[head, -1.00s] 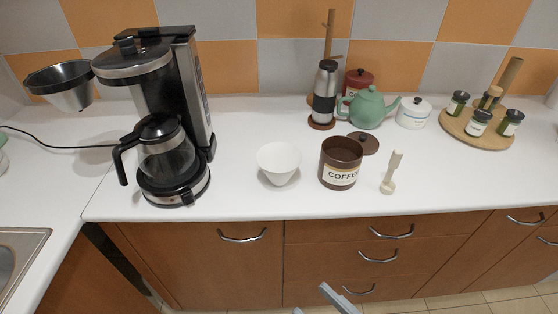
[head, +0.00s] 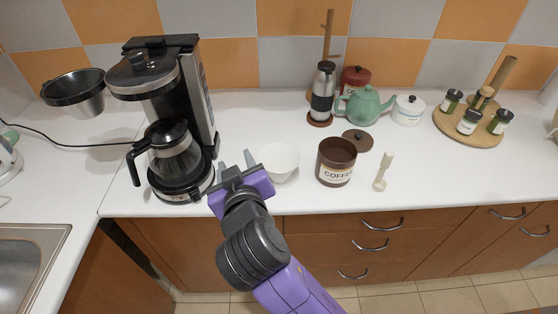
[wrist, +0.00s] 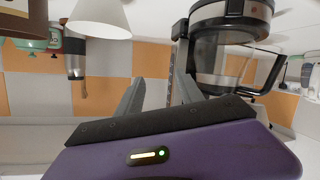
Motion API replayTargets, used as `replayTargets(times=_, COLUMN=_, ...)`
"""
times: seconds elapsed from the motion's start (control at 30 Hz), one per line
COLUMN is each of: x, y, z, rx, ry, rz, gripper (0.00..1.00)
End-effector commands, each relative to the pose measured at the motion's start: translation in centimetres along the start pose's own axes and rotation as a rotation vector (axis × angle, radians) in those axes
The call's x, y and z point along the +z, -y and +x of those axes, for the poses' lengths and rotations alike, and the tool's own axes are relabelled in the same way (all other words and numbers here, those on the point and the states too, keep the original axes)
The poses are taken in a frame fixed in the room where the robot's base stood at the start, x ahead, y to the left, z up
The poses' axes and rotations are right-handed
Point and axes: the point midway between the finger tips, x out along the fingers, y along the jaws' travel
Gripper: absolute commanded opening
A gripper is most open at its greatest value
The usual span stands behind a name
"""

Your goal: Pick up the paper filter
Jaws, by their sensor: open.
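The paper filter (head: 280,162) is a white cone standing on the counter between the coffee maker and the brown coffee canister. My gripper (head: 236,163) is open and empty, at the counter's front edge, just left of the filter; its purple body hides part of the counter. In the wrist view, which looks upside down, the filter (wrist: 100,16) is at the top, left of the open fingers (wrist: 157,95). The filter and the fingers look apart.
The coffee maker (head: 165,75) with its glass carafe (head: 172,158) stands close to my gripper's left. The coffee canister (head: 336,163) and a light scoop (head: 383,172) are right of the filter. A teapot (head: 363,106) and spice jars stand farther back.

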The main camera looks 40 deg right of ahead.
Motion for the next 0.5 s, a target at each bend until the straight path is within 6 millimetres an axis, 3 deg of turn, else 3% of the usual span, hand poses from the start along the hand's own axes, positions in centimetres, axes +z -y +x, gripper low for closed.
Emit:
replayTargets(times=0.2, x=5.1, y=-3.0, z=-0.4, rx=0.157, ry=0.214, rz=0.023, gripper=0.44)
replayTargets(times=0.37, x=6.4, y=-3.6, z=-0.1, rx=0.182, ry=0.26, rz=0.042, gripper=0.44)
replayTargets(times=0.5, x=6.9, y=-4.0, z=2.0, rx=0.183, ry=0.26, rz=0.045, gripper=0.44)
